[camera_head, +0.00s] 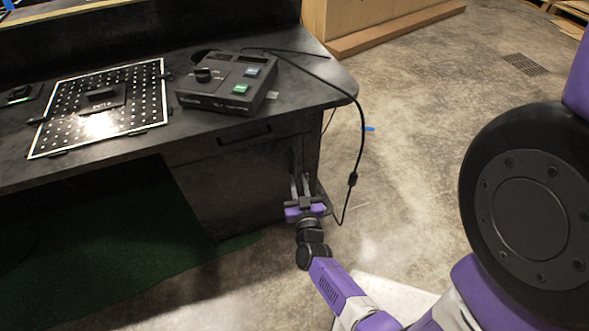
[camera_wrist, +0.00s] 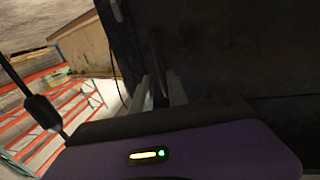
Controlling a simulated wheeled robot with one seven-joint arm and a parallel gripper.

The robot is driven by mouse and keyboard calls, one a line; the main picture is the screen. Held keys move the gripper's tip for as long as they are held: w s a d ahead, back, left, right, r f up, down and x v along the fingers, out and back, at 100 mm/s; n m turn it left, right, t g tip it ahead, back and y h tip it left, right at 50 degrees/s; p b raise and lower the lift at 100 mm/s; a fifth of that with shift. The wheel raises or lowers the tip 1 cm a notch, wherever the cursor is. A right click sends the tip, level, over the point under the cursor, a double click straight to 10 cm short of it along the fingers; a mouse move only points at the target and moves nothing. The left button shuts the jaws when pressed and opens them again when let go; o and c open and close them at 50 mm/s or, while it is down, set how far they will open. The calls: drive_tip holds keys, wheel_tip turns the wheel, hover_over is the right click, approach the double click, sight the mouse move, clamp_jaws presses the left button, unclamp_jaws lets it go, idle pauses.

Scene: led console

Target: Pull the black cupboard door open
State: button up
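The black cupboard door (camera_head: 230,186) is the dark panel under the desk's right end, below a drawer. It looks closed. A dark upright handle (camera_head: 293,159) seems to be near its right edge, partly hidden by my gripper. My gripper (camera_head: 299,178) is at that right edge, fingers pointing at the door. In the wrist view, the two pale fingers (camera_wrist: 160,90) stand apart with a dark upright shape between them, likely the handle. I cannot see clear contact. The door (camera_wrist: 240,50) fills the right of that view, very dark.
The drawer (camera_head: 240,135) above the door is shut. On the desktop (camera_head: 310,92) are a black console box (camera_head: 222,101) and a perforated panel (camera_head: 75,115). A black cable (camera_head: 362,140) hangs off the desk's right end, close to my gripper. Concrete floor (camera_head: 420,100) lies open to the right.

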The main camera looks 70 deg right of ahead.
sight(295, 168)
drive_tip(key=shift+b+x, duration=0.5)
drive_tip(key=shift+x, duration=2.6)
clamp_jaws()
